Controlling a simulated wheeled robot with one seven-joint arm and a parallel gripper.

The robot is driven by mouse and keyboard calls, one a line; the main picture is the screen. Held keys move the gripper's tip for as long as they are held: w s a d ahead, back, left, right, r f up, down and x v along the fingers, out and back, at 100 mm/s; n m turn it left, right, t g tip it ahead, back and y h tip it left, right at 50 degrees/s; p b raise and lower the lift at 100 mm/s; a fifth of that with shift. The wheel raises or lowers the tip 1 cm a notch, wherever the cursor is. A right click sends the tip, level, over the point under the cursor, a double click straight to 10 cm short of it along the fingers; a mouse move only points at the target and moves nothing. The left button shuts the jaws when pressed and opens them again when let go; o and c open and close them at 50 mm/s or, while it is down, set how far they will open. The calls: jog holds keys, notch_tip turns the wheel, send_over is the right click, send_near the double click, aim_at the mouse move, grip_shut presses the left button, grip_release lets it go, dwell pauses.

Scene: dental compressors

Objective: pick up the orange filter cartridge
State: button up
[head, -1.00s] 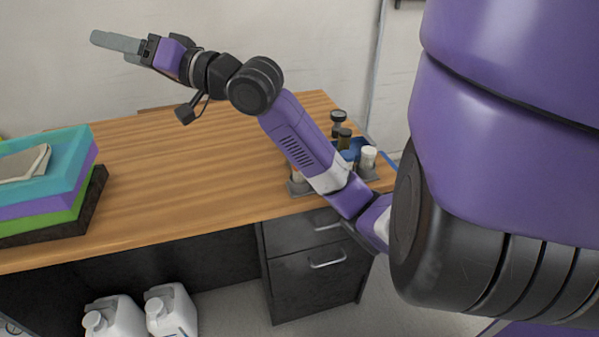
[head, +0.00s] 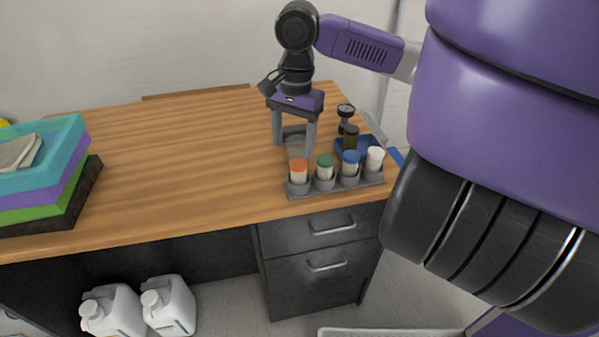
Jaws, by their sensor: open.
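The orange filter cartridge (head: 299,171) has an orange top and stands upright in the left-most holder of a grey rack (head: 336,186) near the table's front right. Green (head: 325,167), blue (head: 350,163) and white (head: 375,159) cartridges stand in the same rack to its right. My gripper (head: 294,146) points down with its fingers apart. In the picture its fingertips are just above and behind the orange cartridge. Nothing shows between the fingers except a clear jar-like thing, partly hidden, behind the rack.
A dark-capped bottle (head: 350,137), a gauge-like black item (head: 345,114) and a blue tray (head: 369,147) stand behind the rack. Stacked coloured boxes (head: 45,170) sit at the left. The wooden table (head: 180,170) between is clear.

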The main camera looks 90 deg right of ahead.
aim_at(298, 163)
jog(key=shift+s+a+f+m+g, duration=0.1)
jog(key=shift+s+a+m+g, duration=0.15)
jog(key=shift+s+m, duration=0.35)
jog(key=shift+d+f, duration=0.2)
jog(key=shift+f, duration=3.65)
grip_shut()
jog(key=shift+r, duration=0.1)
